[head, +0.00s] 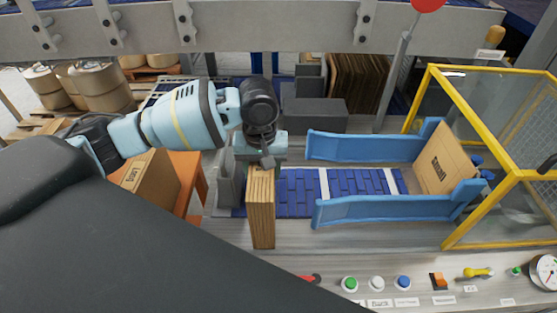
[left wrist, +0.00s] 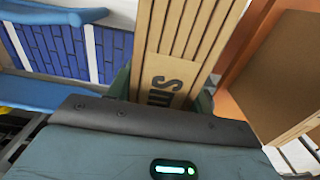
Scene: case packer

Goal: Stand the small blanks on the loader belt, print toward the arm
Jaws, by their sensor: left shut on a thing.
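My left gripper (head: 261,163) is shut on a stack of small cardboard blanks (head: 261,212), gripping its upper end. The stack hangs upright at the near left end of the blue loader belt (head: 297,192); I cannot tell whether its lower edge touches anything. In the left wrist view the stack (left wrist: 188,40) shows several layered edges and dark print starting "Sm". A printed cardboard blank (head: 446,160) stands, slightly tilted, at the belt's right end. My right gripper is not in view.
Blue guide rails (head: 365,147) and (head: 385,209) flank the belt, which is bare between them. A yellow-framed guard (head: 433,100) stands at the right. A cardboard box (head: 150,182) sits on an orange stand at the left. A control panel (head: 410,284) runs along the front.

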